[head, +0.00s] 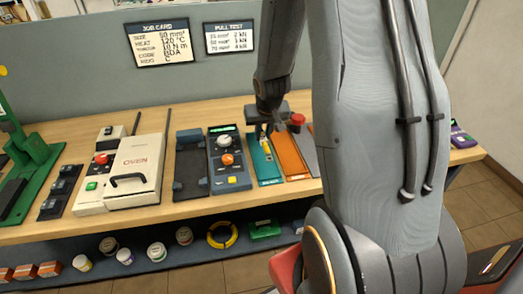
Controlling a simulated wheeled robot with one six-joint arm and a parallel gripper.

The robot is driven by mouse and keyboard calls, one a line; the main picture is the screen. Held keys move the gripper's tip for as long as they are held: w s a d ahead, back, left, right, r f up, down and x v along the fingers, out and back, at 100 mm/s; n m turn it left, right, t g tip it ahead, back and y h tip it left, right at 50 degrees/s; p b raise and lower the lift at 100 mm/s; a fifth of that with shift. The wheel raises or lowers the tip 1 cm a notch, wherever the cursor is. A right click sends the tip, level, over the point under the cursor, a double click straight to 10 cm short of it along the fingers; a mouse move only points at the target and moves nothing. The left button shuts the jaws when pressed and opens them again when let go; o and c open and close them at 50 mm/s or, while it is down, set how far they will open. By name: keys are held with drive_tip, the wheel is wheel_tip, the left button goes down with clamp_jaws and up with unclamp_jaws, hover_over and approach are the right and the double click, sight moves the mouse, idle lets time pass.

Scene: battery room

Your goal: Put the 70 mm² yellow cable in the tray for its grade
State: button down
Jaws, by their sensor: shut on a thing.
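My gripper (266,132) is shut over the far part of the teal tray (268,174). A small yellow piece (264,142) shows at the fingertips and seems to be the yellow cable. Most of it is hidden or too small to make out, and I cannot tell whether it touches the tray. To the right lies an orange tray (291,158). A grey tray (312,158) beside it is partly hidden by my arm. I cannot read any grade marks on the trays.
A blue-grey tester (229,175) with knobs stands left of the teal tray, then a dark stand (191,165) and a white oven (135,170). A red knob (298,119) rises behind the trays. A yellow ring (222,235) lies on the lower shelf. Cards hang behind.

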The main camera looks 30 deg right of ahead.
drive_tip(key=shift+f+b, duration=2.65)
drive_tip(key=shift+f, duration=0.15)
drive_tip(key=shift+f+b, duration=0.4)
drive_tip(key=shift+f, duration=0.2)
drive_tip(key=c, duration=1.6)
unclamp_jaws()
drive_tip(key=shift+r, duration=0.1)
